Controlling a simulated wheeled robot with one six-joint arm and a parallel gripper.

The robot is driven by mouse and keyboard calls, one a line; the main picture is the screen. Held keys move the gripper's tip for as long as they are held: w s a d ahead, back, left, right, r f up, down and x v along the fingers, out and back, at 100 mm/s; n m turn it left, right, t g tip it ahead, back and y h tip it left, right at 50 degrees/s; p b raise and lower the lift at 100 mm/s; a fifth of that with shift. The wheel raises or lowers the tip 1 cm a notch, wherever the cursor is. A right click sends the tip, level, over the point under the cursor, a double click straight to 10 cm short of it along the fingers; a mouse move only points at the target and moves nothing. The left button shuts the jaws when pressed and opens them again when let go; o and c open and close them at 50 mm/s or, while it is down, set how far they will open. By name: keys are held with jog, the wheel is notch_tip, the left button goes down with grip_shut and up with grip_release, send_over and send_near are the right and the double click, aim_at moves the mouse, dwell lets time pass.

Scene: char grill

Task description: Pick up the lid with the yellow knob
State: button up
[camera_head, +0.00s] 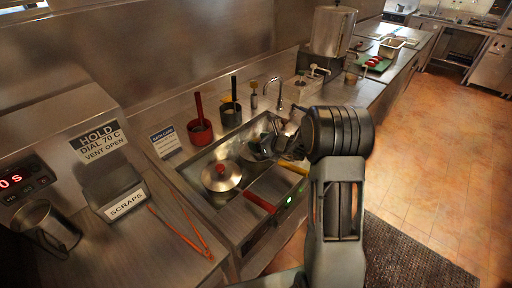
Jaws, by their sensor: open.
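No yellow knob shows clearly in the head view. A round silver lid with a red knob (221,173) sits at the left in the sunken steel well. A second round grey metal piece (250,152), perhaps another lid, lies to its right and is partly hidden by my gripper; its knob cannot be made out. My gripper (283,146) is open over the right part of the well, close to this second piece. Whether it touches the piece cannot be told.
A red pot (201,133) and a dark pot (231,115) with upright handles stand behind the well. A tap (279,93) rises at the back. A shallow tray (275,189) with red and yellow edges lies at the front. Orange tongs (181,232) lie left on the counter.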

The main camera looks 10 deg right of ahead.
jog(key=shift+x, duration=0.85)
jog(key=c, duration=1)
